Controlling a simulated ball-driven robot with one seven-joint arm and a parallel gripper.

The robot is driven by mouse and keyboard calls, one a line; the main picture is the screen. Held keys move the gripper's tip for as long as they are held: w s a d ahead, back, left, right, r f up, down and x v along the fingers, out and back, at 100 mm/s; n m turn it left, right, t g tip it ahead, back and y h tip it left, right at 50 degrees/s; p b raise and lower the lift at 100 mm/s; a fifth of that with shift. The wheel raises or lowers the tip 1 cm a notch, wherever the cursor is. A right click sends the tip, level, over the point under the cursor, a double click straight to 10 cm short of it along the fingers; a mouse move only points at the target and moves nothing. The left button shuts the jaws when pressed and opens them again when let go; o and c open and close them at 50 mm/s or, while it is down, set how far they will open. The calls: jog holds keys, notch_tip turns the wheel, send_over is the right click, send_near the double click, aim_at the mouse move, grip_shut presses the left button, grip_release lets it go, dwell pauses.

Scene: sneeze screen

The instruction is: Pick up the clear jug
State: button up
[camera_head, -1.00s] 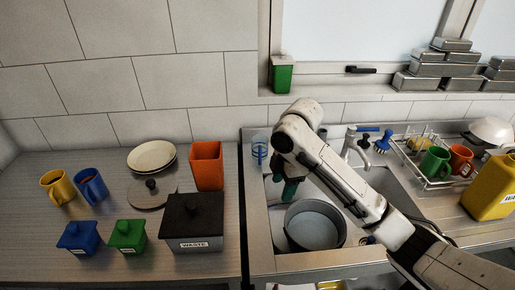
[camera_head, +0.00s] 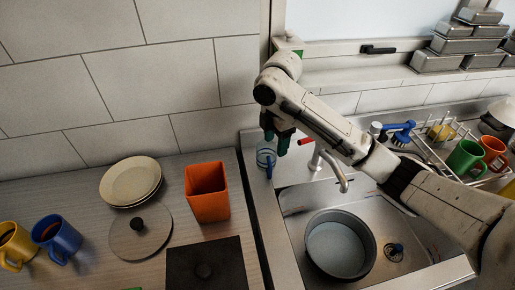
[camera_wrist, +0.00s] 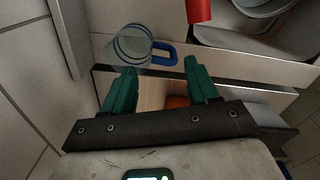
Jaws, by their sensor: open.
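The clear jug (camera_head: 266,158) has blue rings and a blue handle. It stands on the left rim of the sink unit, near the tiled wall. In the wrist view the jug (camera_wrist: 131,46) is seen from above, just beyond my fingertips, with its blue handle on its right side. My gripper (camera_head: 277,143) has green fingers and is beside the upper part of the jug in the head view. In the wrist view my gripper (camera_wrist: 160,68) is open, with nothing between its fingers. I cannot tell whether a finger touches the jug.
A red-tipped tap (camera_head: 323,160) stands right of the jug. A round pan (camera_head: 340,245) is in the sink. An orange container (camera_head: 207,192), stacked plates (camera_head: 131,182) and a round lid (camera_head: 141,232) are on the left counter. The wall is close behind the jug.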

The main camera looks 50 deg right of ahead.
aim_at(273, 151)
jog(key=shift+w+d+f+b, duration=0.15)
jog(key=shift+f+b, duration=0.2)
jog(key=shift+f, duration=1.45)
jog(key=shift+w+a+f+b, duration=0.15)
jog(key=shift+f+b, duration=0.25)
jog(key=shift+f, duration=1.4)
jog(key=shift+w+d+f+b, duration=0.2)
jog(key=shift+f+b, duration=0.15)
jog(key=shift+f, duration=1.45)
jog(key=shift+a, duration=0.1)
grip_shut()
